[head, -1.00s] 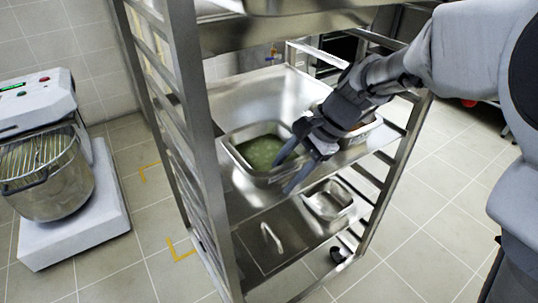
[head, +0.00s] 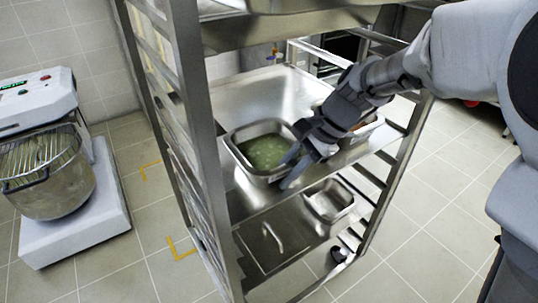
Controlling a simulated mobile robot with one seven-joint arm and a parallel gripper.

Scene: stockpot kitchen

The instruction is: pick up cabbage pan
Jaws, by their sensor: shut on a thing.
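My gripper (head: 287,168) reaches in from the right. Its two dark fingers are shut on the pan's right-hand wall, one finger on the inner side and one on the outer side. The pan looks level. I cannot tell whether its base touches the shelf. My gripper hides the pan's right corner.
A second pan with orange-brown contents (head: 369,122) sits right behind my gripper. A small empty steel pan (head: 328,201) is on the lower level. The rack's upright (head: 190,120) stands close left of the cabbage pan. A mixer (head: 48,165) stands far left.

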